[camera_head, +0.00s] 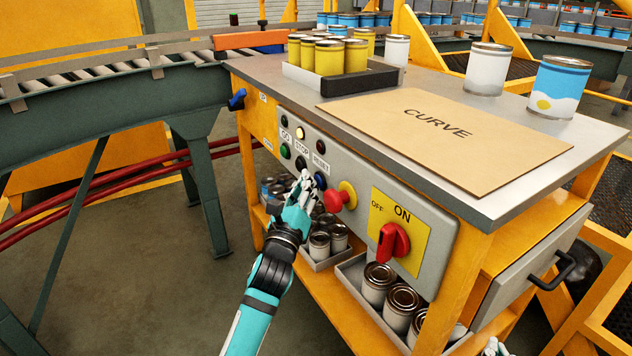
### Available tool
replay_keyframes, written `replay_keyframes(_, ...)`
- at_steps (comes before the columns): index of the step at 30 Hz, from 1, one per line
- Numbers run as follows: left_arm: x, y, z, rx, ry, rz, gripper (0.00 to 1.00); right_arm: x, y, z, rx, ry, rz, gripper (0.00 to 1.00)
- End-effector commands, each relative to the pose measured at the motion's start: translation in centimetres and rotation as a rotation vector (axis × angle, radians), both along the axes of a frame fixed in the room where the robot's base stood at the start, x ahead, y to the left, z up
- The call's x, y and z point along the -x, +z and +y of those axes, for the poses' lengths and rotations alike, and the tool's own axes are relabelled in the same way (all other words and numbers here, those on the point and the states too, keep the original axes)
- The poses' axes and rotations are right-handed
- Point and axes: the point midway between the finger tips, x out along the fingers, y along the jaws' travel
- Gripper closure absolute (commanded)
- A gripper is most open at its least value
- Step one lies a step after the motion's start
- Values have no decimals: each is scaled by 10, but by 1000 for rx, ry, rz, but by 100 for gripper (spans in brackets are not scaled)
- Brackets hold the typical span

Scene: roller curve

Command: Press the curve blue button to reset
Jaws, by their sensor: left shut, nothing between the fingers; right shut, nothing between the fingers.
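The control panel (357,181) is on the front of the workbench marked CURVE. The blue button (320,181) sits under the RESET label (320,164). My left gripper (306,176) is shut and empty, with its fingertips just left of the blue button. I cannot tell whether they touch it. The green button (285,151) is under GO and the black button (301,163) is under STOP, just above the fingertips. The lamp (300,133) above STOP glows yellow. My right gripper (494,347) is shut, only partly visible at the bottom edge.
A red knob on a yellow base (337,200) is close to the right of the blue button. Cans (378,284) stand in trays on the shelf below. A roller conveyor (110,85) runs at the left.

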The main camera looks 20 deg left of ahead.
Motion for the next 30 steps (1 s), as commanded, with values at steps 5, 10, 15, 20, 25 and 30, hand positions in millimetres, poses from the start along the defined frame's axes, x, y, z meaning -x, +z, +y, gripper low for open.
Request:
replay_keyframes(5,4,0,3,-1,1,1,100,4,-15,-3,20,-5,73,100)
replay_keyframes(10,7,1,6,-2,1,1,100,6,-23,-5,31,-10,124,100)
replay_keyframes(15,10,0,8,-2,1,0,100,9,-31,-7,41,-12,168,100)
replay_keyframes(20,11,0,9,-1,0,0,100,9,-33,-8,44,-13,181,100)
replay_keyframes(25,11,0,8,-1,0,0,100,9,-33,-8,44,-13,181,100)
replay_keyframes(30,13,0,10,-2,1,0,100,10,-35,-8,48,-14,196,100)
